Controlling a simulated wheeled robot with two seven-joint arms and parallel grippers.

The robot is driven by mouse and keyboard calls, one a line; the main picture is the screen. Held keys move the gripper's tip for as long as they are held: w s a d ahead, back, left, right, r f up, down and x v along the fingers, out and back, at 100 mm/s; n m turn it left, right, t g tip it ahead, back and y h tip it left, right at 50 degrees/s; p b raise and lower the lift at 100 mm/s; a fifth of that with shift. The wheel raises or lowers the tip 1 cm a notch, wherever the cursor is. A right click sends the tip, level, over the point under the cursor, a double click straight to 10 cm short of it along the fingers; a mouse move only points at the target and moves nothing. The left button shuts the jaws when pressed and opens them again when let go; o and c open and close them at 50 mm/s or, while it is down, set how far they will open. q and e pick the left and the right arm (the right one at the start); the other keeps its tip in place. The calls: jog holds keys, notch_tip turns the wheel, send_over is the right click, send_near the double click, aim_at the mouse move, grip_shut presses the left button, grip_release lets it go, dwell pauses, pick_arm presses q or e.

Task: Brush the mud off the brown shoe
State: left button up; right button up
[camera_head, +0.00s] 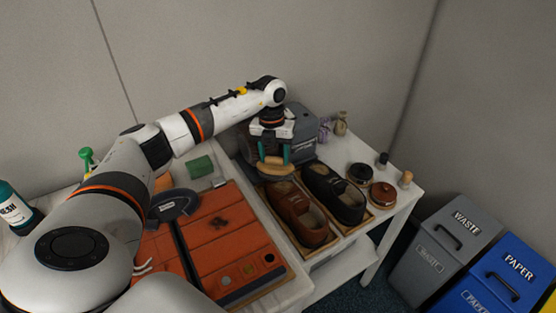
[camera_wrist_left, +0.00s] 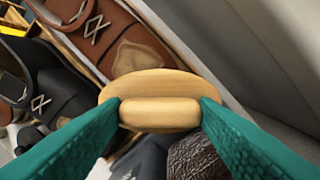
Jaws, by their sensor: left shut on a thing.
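My left gripper (camera_head: 273,156) is shut on a wooden brush (camera_head: 275,169), held just beyond the toe of the brown shoe. In the left wrist view the brush (camera_wrist_left: 150,85) sits between the green fingers, its bristles hidden. The brown shoe (camera_head: 289,201) lies in a shallow wooden tray on the white table. In the left wrist view the brown shoe (camera_wrist_left: 105,25) shows a tan mud patch (camera_wrist_left: 138,60) near its toe, close beside the brush. Whether the brush touches the shoe I cannot tell. My right gripper is out of view.
A black shoe (camera_head: 335,193) is right of the brown one. An orange panel (camera_head: 225,240) lies to the left. A grey box (camera_head: 302,137) stands behind. Waste and paper bins (camera_head: 458,238) stand on the floor.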

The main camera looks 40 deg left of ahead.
aim_at(289, 193)
pick_arm(q)
jog(key=shift+f, duration=0.1)
jog(key=shift+s+d+p, duration=0.3)
jog(key=shift+d+p, duration=0.4)
jog(key=shift+p, duration=0.05)
jog(key=shift+s+d+p, duration=0.25)
jog(key=shift+d+p, duration=0.05)
jog(key=shift+d, duration=0.3)
jog(key=shift+s+d+p, duration=0.2)
jog(key=shift+d+p, duration=0.1)
jog(key=shift+d, duration=0.3)
jog(key=shift+s+d+p, duration=0.4)
jog(key=shift+d+p, duration=0.15)
jog(key=shift+d, duration=0.3)
jog(key=shift+s+d+p, duration=0.3)
jog(key=shift+s+d, duration=0.05)
jog(key=shift+d, duration=0.35)
jog(key=shift+s+d+f, duration=0.1)
jog(key=shift+s+d, duration=0.2)
jog(key=shift+d, duration=0.15)
